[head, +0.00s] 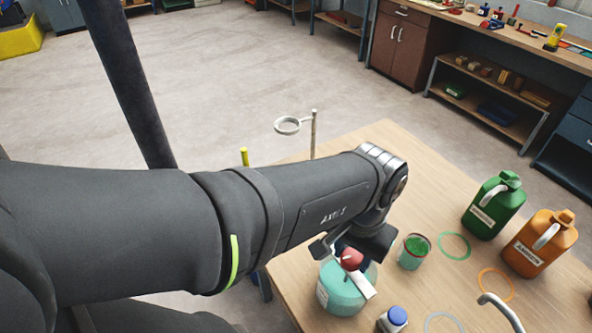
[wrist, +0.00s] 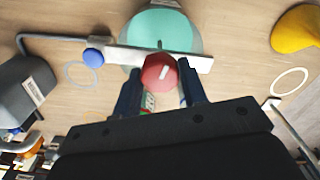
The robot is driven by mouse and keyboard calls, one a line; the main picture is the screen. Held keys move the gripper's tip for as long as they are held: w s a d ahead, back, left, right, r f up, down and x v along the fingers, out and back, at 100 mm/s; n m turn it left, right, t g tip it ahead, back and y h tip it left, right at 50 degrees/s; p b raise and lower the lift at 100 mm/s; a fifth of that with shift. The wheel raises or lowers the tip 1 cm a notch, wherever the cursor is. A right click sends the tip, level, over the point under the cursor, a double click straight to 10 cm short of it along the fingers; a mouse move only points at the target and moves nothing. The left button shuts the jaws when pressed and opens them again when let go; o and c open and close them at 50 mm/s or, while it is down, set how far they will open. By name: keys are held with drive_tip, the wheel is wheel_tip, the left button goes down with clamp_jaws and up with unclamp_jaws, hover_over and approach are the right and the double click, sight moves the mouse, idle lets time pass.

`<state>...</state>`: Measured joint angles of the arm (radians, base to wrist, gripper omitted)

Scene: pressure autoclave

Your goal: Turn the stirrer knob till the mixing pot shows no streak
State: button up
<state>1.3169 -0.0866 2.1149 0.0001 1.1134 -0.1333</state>
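The mixing pot (head: 338,290) is a round pot with a pale label and turquoise contents, on the wooden table below my wrist. It also shows at the top of the wrist view (wrist: 163,27). A pale bar crosses its top and carries the round red stirrer knob (head: 351,259), which has a white pointer line. In the wrist view the knob (wrist: 158,72) sits between my gripper's fingertips (wrist: 160,80). My gripper looks open, with one finger on each side of the knob; contact is unclear. The bar and knob hide part of the contents, and I can make out no clear streak.
A green jug (head: 494,206) and orange jug (head: 540,243) stand further right. A ring stand (head: 313,135) rises at the back edge.

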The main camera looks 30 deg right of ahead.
drive_tip(key=c, duration=0.5)
drive_tip(key=shift+o, duration=0.2)
drive_tip(key=shift+m, duration=0.3)
drive_tip(key=m, duration=0.5)
drive_tip(key=shift+m, duration=0.3)
drive_tip(key=m, duration=0.6)
drive_tip(key=shift+d, duration=0.1)
drive_tip(key=o, duration=1)
